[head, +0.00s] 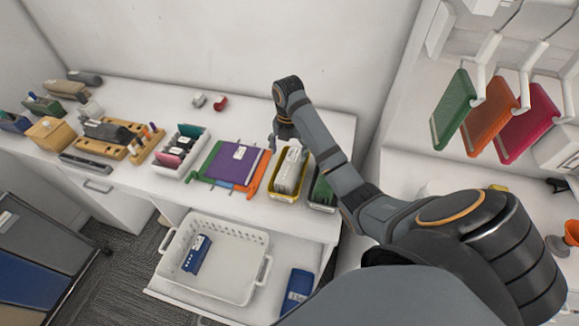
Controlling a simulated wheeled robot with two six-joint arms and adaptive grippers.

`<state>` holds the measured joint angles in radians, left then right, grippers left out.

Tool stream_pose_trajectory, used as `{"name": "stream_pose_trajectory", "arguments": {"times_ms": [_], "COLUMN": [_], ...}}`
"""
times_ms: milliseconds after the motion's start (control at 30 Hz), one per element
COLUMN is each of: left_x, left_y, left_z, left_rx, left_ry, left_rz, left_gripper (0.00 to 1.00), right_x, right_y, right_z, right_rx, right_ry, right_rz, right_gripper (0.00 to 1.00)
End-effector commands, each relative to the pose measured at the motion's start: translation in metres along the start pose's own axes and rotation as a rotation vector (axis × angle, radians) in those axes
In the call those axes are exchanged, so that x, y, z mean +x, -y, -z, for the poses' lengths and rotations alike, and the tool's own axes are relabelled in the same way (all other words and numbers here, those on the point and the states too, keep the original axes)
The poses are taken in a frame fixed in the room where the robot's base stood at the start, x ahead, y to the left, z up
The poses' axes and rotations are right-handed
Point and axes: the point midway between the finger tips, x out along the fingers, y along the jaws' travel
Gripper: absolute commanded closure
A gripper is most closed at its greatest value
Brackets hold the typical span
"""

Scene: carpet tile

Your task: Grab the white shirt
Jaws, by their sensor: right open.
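I cannot make out a white shirt in the head view. My right arm comes in from the lower right and bends down over the long white counter (225,118). My right gripper (277,143) is open at the end of it, small and partly hidden by its own wrist. It is just behind a yellow bin (285,198) holding pale, upright flat items (291,168); I cannot tell what these are, or whether the gripper touches them. My left gripper is not in view.
A purple folder (233,161), a dark bin (322,195) and wooden organisers (118,137) crowd the counter. A white basket (213,262) holding a blue packet sits on a lower shelf. Green, orange and pink items (490,120) hang at right. The counter's back strip is mostly clear.

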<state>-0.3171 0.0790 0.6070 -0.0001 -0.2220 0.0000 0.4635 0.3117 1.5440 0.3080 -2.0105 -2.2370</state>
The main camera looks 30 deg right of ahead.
Motion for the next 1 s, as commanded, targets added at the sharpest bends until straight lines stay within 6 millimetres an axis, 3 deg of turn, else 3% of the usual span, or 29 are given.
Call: {"name": "stream_pose_trajectory", "arguments": {"times_ms": [33,167,267,500,733,1000], "left_x": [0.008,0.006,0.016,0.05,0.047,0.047], "left_y": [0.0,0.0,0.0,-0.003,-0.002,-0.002], "left_z": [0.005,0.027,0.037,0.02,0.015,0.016], "left_rx": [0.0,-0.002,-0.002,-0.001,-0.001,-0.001], "left_ry": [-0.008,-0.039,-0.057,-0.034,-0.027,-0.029], "left_rz": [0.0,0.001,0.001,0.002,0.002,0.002], "left_gripper": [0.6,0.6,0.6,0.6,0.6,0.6], "right_x": [0.008,0.006,0.018,0.058,0.056,0.056], "right_y": [0.0,0.0,0.002,0.005,0.005,0.005], "right_z": [0.0,0.0,0.001,0.005,0.004,0.005], "right_rx": [0.0,0.0,0.001,0.001,0.001,0.001], "right_ry": [0.001,0.001,0.001,0.001,0.001,0.001], "right_rz": [-0.001,-0.001,0.0,-0.001,-0.001,-0.001], "right_gripper": [0.19,0.19,0.19,0.19,0.19,0.56]}}
